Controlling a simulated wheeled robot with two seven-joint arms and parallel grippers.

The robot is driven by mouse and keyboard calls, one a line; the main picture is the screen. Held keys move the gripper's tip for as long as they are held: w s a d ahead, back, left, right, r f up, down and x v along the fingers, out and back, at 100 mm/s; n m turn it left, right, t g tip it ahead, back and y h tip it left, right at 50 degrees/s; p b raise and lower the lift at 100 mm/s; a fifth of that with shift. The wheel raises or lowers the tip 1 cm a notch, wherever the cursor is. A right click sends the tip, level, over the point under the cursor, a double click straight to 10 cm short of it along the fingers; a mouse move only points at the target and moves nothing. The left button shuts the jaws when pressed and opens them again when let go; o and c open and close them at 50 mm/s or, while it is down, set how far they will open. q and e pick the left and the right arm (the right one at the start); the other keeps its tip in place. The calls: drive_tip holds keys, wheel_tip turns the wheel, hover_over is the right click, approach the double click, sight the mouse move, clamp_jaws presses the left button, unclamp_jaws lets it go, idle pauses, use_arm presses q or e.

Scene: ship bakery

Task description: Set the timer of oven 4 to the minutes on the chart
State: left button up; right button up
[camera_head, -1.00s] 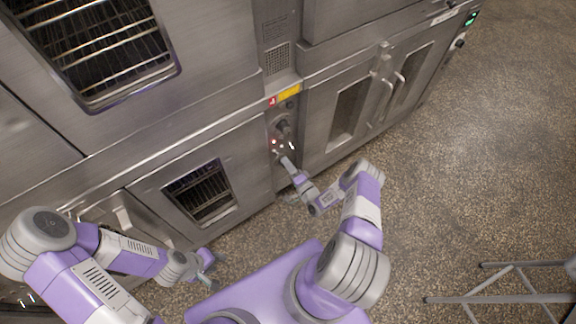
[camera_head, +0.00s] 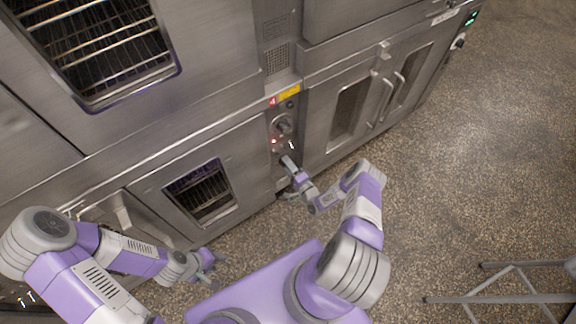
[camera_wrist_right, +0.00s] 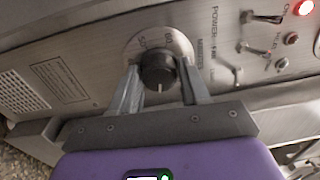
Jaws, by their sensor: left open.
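The oven 4 timer knob (camera_head: 283,127) is a dark round dial on the narrow metal control panel, beneath a red label with a 4 (camera_head: 272,101). In the right wrist view the knob (camera_wrist_right: 158,70) sits on a pale scale ring with minute marks, partly hidden. A light pointer mark on it faces the bottom of that view. My right gripper (camera_wrist_right: 160,78) has one finger on each side of the knob; contact is not clear. It also shows in front of the panel in the head view (camera_head: 287,158). My left gripper (camera_head: 210,265) is open and empty, low in front of the ovens.
Switches (camera_wrist_right: 262,18) and a lit red lamp (camera_wrist_right: 303,8) are beside the dial. A lower oven door with a window (camera_head: 200,192) is left of the panel, and handled doors (camera_head: 390,90) are right. A metal frame (camera_head: 510,285) stands at lower right. No chart is readable.

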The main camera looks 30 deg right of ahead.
drive_tip(key=o, duration=0.3)
drive_tip(key=s+p, duration=0.1)
drive_tip(key=s, duration=0.6)
drive_tip(key=shift+s+d+f+p, duration=0.15)
drive_tip(key=shift+s+d+p, duration=0.1)
drive_tip(key=shift+p, duration=0.1)
